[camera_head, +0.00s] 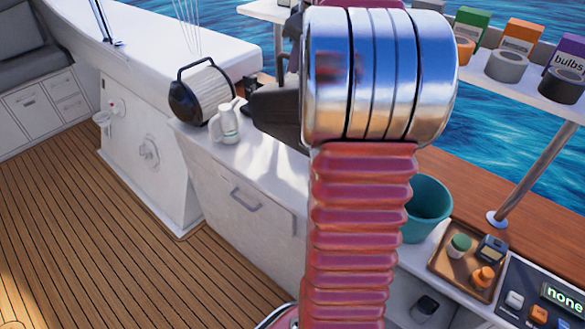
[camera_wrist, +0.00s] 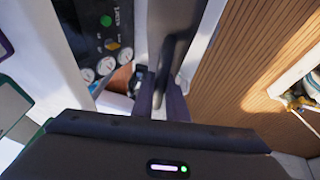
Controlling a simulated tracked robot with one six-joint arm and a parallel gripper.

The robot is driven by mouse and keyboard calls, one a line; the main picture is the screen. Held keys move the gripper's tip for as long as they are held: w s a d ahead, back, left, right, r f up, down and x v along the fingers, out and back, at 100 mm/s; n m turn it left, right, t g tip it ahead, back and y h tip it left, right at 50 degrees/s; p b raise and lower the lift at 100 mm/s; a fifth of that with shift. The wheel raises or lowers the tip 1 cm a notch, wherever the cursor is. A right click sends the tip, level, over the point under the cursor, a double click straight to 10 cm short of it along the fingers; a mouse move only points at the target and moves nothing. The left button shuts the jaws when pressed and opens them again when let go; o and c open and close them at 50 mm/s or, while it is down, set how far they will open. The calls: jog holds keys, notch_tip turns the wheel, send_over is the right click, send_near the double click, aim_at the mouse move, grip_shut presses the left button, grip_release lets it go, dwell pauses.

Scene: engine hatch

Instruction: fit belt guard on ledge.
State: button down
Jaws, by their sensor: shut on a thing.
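In the wrist view my gripper (camera_wrist: 160,92) has its dark fingers closed on a tall, smooth grey piece (camera_wrist: 166,35), which I take to be the belt guard. It extends away from the fingers toward the top edge, and part of it is in dark shade. My fingers hide its near end. In the head view my dark gripper body (camera_head: 278,115) shows left of my red ribbed arm, above the white counter. The guard cannot be made out there. I cannot tell which surface is the ledge.
On the white counter (camera_head: 250,185) stand a white jug (camera_head: 226,124) and a black-handled ribbed drum (camera_head: 200,93). A teal bucket (camera_head: 427,208) and a wooden tray (camera_head: 445,278) lie right of my arm. The wrist view shows gauges (camera_wrist: 105,66) at left and planks (camera_wrist: 245,60) at right.

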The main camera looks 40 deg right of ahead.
aim_at(297, 85)
jog(key=shift+s+d+r, duration=0.1)
jog(key=shift+r, duration=0.05)
dwell(0.4)
jog(key=shift+f, duration=3.25)
jog(key=shift+f, duration=1.85)
jog(key=c, duration=1.7)
grip_release()
jog(key=shift+f, duration=0.1)
jog(key=shift+c, duration=0.2)
jog(key=shift+y, duration=0.3)
jog(key=v, duration=1.2)
